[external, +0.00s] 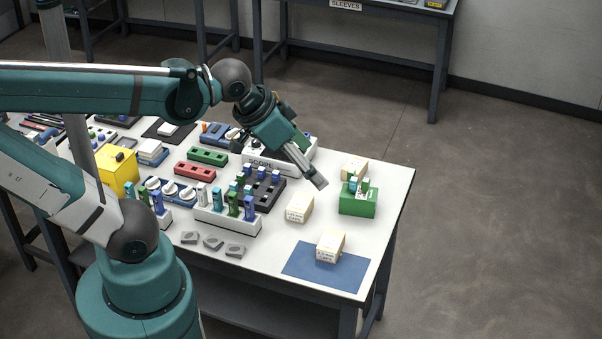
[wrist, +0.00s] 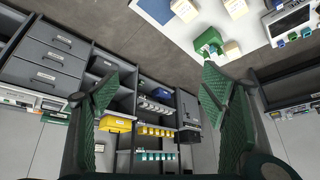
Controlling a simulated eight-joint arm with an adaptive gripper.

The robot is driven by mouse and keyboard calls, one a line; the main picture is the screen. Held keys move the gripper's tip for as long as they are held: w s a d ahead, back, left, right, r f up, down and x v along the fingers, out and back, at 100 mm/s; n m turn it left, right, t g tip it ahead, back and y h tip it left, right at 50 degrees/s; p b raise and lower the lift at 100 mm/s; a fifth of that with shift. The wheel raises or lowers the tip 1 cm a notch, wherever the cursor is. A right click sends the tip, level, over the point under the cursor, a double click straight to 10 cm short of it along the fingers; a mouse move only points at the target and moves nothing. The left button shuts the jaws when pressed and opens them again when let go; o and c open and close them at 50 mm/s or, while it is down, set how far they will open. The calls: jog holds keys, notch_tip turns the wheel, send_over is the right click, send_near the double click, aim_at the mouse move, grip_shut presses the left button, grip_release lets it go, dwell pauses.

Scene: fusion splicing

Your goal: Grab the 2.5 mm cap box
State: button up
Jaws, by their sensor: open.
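Three cream boxes stand on the right part of the white table, and their small labels are too blurred to read, so I cannot tell which is the 2.5 mm cap box. One box (external: 331,246) is on the blue mat (external: 300,262), one box (external: 300,207) is left of and behind it, and one box (external: 354,168) is behind the green container. They also show at the top of the wrist view. My gripper (external: 319,183) is above the table near the middle box, apart from all three. Its fingers (wrist: 157,78) are spread and empty.
The green container (external: 358,200) with upright items stands by the right edge. A white rack (external: 228,221) of coloured tubes and a dark rack (external: 262,189) stand left of the boxes. Grey blocks (external: 213,242) lie near the front edge. Bare tabletop surrounds the middle box.

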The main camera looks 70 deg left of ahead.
jog(key=w+a+f+m+g+b, duration=0.4)
jog(key=w+f, duration=0.4)
jog(key=f, duration=0.5)
jog(key=m+g+b, duration=0.2)
jog(key=m+b, duration=0.2)
send_over(331, 240)
notch_tip(331, 240, down, 17)
jog(key=shift+d+r, duration=0.15)
jog(key=shift+f+g, duration=0.3)
jog(key=shift+f, duration=0.2)
jog(key=shift+f+b, duration=0.5)
jog(key=shift+f, duration=0.8)
jog(key=shift+f+b, duration=0.75)
jog(key=shift+f, duration=1.8)
